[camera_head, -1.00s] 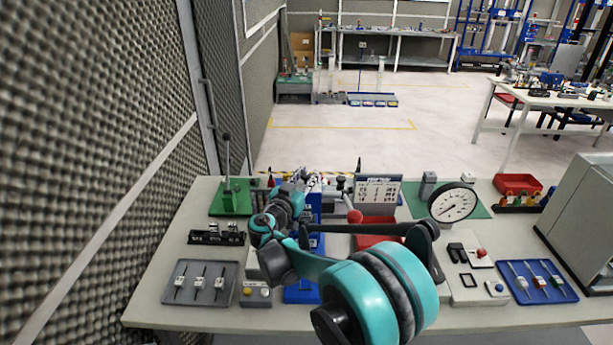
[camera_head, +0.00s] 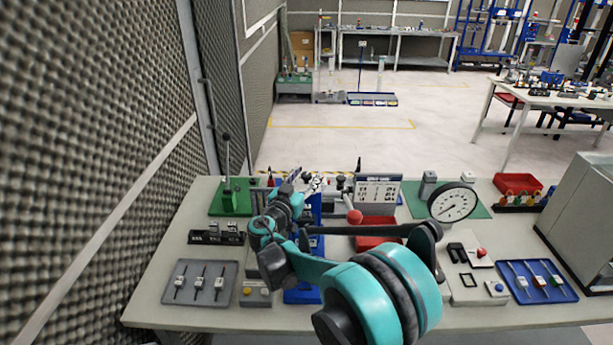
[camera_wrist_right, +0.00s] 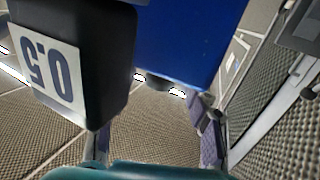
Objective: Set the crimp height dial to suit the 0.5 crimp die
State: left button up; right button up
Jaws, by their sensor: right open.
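A blue crimp press (camera_head: 303,294) stands at the front middle of the bench, mostly hidden by my right arm. In the right wrist view, a black block (camera_wrist_right: 112,55) carries a white label (camera_wrist_right: 52,72) reading 0.5, upside down, beside a blue body (camera_wrist_right: 190,40). A dark round part (camera_wrist_right: 153,82) shows under the blue body; I cannot tell whether it is the height dial. My right gripper (camera_head: 314,184) is open near the top of the press. Its fingers (camera_wrist_right: 155,145) are apart in the wrist view, with nothing seen between them. My left gripper is out of view.
A printed chart (camera_head: 378,191) stands behind the press, with a red tray (camera_head: 372,243) in front. A round gauge (camera_head: 452,204) is to the right. A black rack (camera_head: 214,238) and grey tray (camera_head: 192,284) are left. A green lever stand (camera_head: 228,200) is back left.

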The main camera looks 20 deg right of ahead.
jog(key=v, duration=1.1)
jog(key=shift+s+a, duration=0.1)
